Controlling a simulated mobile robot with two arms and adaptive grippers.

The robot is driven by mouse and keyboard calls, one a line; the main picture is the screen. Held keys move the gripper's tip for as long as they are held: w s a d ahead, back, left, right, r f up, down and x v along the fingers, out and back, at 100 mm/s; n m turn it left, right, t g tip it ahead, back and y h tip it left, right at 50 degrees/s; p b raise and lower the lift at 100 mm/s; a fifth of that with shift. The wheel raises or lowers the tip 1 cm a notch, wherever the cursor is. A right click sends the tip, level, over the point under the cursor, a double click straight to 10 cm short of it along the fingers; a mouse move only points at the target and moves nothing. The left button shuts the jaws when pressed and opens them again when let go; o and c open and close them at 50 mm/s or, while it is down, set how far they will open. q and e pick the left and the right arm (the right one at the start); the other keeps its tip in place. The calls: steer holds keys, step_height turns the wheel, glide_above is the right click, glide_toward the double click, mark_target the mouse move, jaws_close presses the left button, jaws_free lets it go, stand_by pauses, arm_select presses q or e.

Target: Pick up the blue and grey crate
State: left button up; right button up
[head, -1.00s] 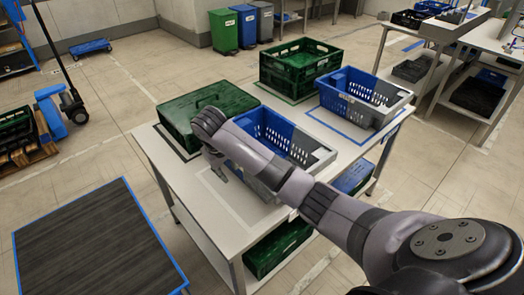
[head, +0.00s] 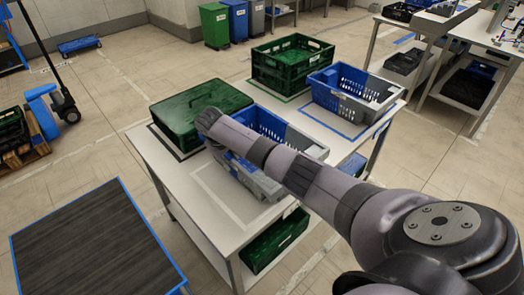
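Two blue and grey crates stand on the white table. The nearer crate (head: 308,146) is partly covered by my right arm. The farther crate (head: 355,92) is at the table's back right, inside a blue outline, and looks empty. My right gripper (head: 219,150) is at the left end of the nearer crate, pointing down. Its fingers are mostly hidden behind my wrist, so I cannot tell whether they touch the crate or are closed on its rim. My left gripper is not in view.
A lidded green crate (head: 190,112) sits left of the nearer crate, and an open green crate (head: 293,65) stands behind. Another green crate (head: 268,245) is on the lower shelf. A dark blue-edged platform (head: 95,240) is at front left. The table's front strip is clear.

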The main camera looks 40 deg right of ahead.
steer(key=x, duration=0.4)
steer(key=shift+s+d+f+p, duration=0.15)
steer(key=shift+s+f+p, duration=0.15)
steer(key=shift+p, duration=0.05)
steer(key=shift+w+d+f, duration=0.15)
steer(key=shift+f, duration=0.25)
steer(key=shift+c, duration=0.2)
jaws_close()
steer(key=shift+w+r, duration=0.1)
steer(key=shift+r, duration=0.05)
